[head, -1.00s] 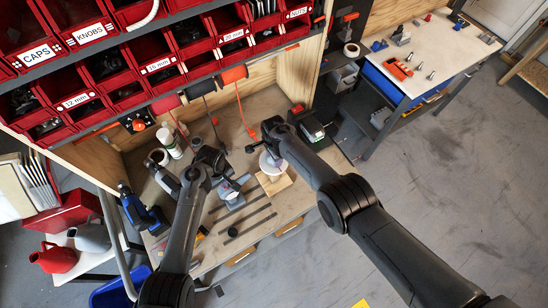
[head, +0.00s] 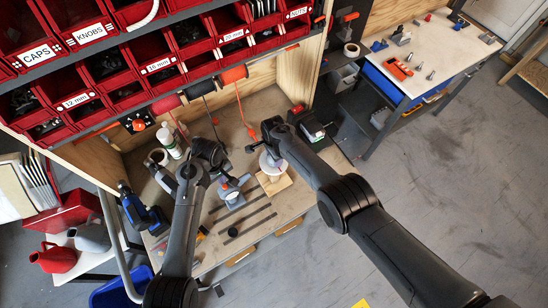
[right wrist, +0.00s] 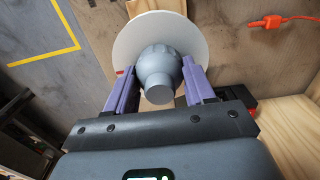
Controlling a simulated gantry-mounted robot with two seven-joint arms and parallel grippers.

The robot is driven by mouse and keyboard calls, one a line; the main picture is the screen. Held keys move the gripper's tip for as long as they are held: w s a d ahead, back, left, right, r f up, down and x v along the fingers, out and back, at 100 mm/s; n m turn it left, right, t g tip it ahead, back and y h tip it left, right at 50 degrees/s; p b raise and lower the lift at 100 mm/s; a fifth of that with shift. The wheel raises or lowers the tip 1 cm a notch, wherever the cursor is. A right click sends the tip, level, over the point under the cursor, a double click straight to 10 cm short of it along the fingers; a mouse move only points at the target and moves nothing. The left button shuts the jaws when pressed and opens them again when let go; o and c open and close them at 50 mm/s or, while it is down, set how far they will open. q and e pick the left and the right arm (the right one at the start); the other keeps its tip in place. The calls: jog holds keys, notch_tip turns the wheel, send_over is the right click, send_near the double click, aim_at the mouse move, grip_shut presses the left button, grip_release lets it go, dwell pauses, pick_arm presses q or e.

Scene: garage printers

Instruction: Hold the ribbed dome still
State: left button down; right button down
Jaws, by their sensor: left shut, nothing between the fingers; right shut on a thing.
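The ribbed dome (right wrist: 160,70) is grey, with a short round stub facing the camera in the right wrist view. My right gripper (right wrist: 158,75) is shut on it, one purple finger on each side. A pale round disc (right wrist: 130,42) lies behind the dome; it also shows in the head view (head: 268,163), above a light wooden block (head: 280,186). In the head view my right arm hides the dome. My left gripper (head: 222,168) is shut and empty, over the bench beside a grey tool with blue and red parts (head: 232,192). Its fingertips are small and hard to make out.
Dark strips (head: 245,225) lie on the bench (head: 200,250) in front of the grey tool. A white bottle (head: 169,142) and a blue power tool (head: 143,212) stand at left. Red bins (head: 110,70) overhang the back. An orange cable (head: 242,108) hangs behind my right gripper.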

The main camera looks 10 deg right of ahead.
jog(key=shift+s+f, duration=0.1)
jog(key=shift+c, duration=1.6)
grip_release()
